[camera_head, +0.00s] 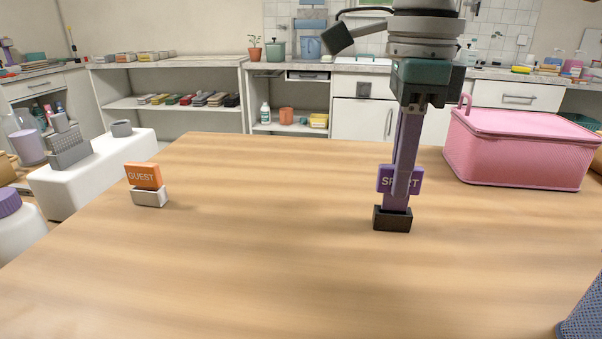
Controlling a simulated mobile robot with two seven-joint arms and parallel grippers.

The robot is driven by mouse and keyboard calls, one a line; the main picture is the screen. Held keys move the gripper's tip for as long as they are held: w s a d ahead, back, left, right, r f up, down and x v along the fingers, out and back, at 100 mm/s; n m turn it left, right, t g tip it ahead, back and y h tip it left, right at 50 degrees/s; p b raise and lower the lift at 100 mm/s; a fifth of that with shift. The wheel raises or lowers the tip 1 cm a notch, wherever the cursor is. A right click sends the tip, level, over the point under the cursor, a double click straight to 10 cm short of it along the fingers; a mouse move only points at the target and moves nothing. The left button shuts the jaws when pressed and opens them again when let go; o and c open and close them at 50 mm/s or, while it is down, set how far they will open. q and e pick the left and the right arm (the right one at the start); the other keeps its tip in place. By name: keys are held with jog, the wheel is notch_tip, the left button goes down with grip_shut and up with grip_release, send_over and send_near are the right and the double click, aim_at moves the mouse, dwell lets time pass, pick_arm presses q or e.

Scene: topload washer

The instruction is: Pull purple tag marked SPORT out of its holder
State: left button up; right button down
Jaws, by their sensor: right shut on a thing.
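The purple tag marked SPORT (385,181) stands upright over its small black holder (392,220) on the wooden table, right of the middle. Its lower end meets the holder; I cannot tell how deep it sits. My right gripper (402,188) comes straight down from above and is shut on the tag. Its fingers cover the middle of the lettering. My left gripper is not in view.
An orange GUEST tag (142,176) stands in a white holder (149,197) at the left of the table (250,270). A pink lidded basket (520,150) is at the back right. A blue mesh object (585,312) is at the lower right corner. The table's middle is clear.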

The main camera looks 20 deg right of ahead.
jog(key=shift+r+p, duration=0.3)
jog(key=shift+r, duration=0.25)
jog(key=shift+r+p, duration=1.25)
jog(key=shift+r, duration=0.25)
